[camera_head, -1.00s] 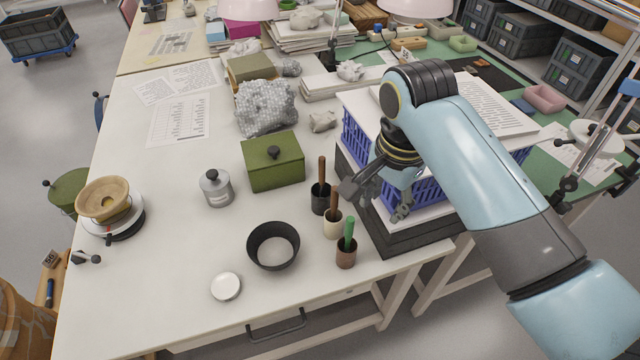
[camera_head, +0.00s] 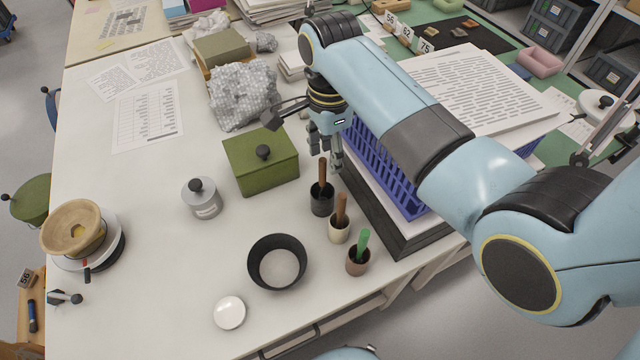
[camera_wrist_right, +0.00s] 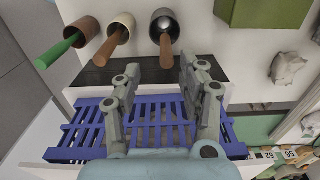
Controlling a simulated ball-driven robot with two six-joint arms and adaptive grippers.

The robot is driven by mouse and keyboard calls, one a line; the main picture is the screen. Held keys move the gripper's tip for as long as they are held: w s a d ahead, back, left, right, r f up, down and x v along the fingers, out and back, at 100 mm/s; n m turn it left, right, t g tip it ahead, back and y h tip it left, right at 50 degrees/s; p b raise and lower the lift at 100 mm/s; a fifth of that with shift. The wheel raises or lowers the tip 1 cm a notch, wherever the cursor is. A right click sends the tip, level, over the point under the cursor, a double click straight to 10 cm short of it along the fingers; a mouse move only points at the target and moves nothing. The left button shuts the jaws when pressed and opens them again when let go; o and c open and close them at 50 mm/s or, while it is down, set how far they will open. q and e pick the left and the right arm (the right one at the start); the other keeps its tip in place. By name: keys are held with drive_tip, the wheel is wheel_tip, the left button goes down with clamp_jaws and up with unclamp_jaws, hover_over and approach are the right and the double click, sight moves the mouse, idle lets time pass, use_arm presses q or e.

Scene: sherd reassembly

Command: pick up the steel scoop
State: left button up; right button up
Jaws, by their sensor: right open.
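Three cups with upright handles stand at the table's right edge: a dark cup (camera_head: 321,203) with a brown handle (camera_head: 322,171), a cream cup (camera_head: 339,232) with a brown handle, and a brown cup (camera_head: 357,262) with a green handle. A silvery surface shows inside the dark cup (camera_wrist_right: 165,20) in the right wrist view. It may be the steel scoop (camera_wrist_right: 167,26), but I cannot tell for sure. My right gripper (camera_head: 328,158) is open and empty, above and behind the dark cup. Its fingers (camera_wrist_right: 160,72) also show in the right wrist view, apart from the handles. My left gripper is not in view.
A green box (camera_head: 240,170) stands left of the gripper. A blue crate (camera_head: 385,178) on a dark board is close on the right. The table's left middle is clear.

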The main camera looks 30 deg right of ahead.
sight(323, 186)
drive_tip(key=f, duration=0.6)
drive_tip(key=shift+w+a, duration=0.3)
drive_tip(key=shift+w, duration=0.1)
drive_tip(key=shift+f, duration=0.5)
drive_tip(key=shift+c, duration=1.1)
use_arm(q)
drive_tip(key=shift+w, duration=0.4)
use_arm(e)
clamp_jaws()
